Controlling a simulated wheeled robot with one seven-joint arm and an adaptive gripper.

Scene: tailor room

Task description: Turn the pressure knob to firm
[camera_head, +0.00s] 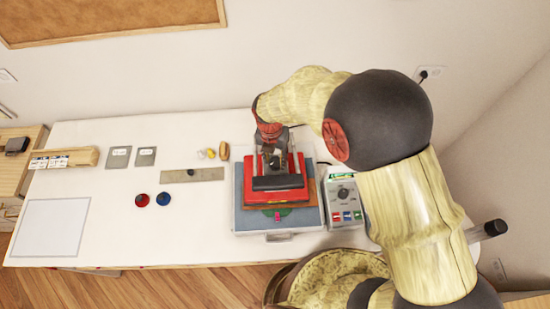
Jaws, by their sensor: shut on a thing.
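A red heat press (276,192) with a dark crossbar stands on a grey-blue base at the right part of the white table. My gripper (273,162) is over the upper middle of the press, reaching down from behind it. Its fingers are shut on a small dark knob at the top of the press, which they mostly hide. I cannot read the knob's setting or any marking near it. A grey control box (344,202) with a round dial (343,193) and several coloured buttons stands right beside the press, apart from my gripper.
Left of the press on the table (110,210) are a ruler (193,175), red (142,200) and blue (163,198) round pieces, small spools (211,154) and grey cards (145,156). A white sheet (52,228) lies far left. My arm covers the right side.

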